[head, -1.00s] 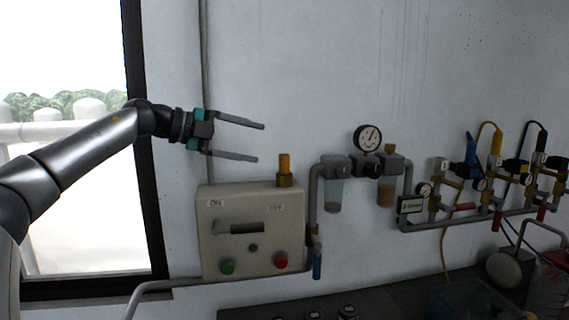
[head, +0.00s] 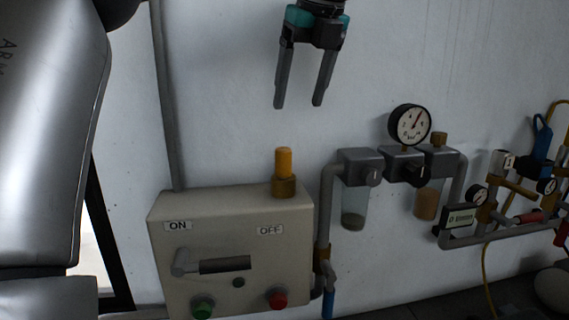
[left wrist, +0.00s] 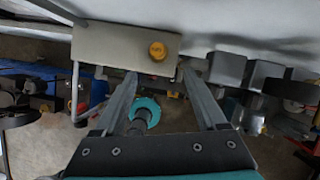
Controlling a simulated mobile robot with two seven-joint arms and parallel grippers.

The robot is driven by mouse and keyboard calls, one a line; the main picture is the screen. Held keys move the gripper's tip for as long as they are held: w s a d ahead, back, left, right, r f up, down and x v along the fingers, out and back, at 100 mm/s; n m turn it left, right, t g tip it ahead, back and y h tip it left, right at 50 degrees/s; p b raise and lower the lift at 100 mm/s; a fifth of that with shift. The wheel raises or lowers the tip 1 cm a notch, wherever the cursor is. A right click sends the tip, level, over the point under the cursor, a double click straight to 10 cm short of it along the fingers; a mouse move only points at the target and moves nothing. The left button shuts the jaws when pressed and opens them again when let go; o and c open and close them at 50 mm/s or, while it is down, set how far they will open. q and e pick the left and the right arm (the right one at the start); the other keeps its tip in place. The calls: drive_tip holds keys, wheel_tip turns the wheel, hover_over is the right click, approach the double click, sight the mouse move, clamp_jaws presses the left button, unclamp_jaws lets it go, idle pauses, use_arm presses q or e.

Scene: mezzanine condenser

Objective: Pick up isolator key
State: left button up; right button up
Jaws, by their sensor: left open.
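The isolator key (head: 285,163) is an orange-yellow upright cylinder in a brass collar on top of a beige switch box (head: 205,210). In the left wrist view the key (left wrist: 158,50) shows from above as a round yellow head on the box. My left gripper (head: 298,105) is open and empty, fingers pointing down, above the key and apart from it. In the left wrist view the key lies just beyond the open fingertips (left wrist: 160,73), between their lines. My right gripper is not seen.
The box front has ON and OFF labels, a lever handle (head: 225,265), a green button (head: 202,307) and a red button (head: 277,298). Right of it are a pipe, filter bowls (head: 354,205) and a pressure gauge (head: 409,125).

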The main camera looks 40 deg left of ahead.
sight(285, 149)
use_arm(q)
drive_tip(key=b+x, duration=0.1)
drive_tip(key=x, duration=0.7)
drive_tip(key=shift+s+b, duration=0.1)
drive_tip(key=shift+b, duration=0.3)
drive_tip(key=shift+x, duration=0.8)
drive_tip(key=x, duration=0.3)
drive_tip(key=shift+a+f+p, duration=0.2)
drive_tip(key=shift+a+p, duration=0.15)
drive_tip(key=shift+p, duration=0.05)
drive_tip(key=shift+a+f, duration=0.1)
drive_tip(key=shift+f, duration=0.3)
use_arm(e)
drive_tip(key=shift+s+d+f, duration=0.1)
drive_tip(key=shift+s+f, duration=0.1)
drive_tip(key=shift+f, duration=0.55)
use_arm(q)
drive_tip(key=shift+r, duration=0.1)
clamp_jaws()
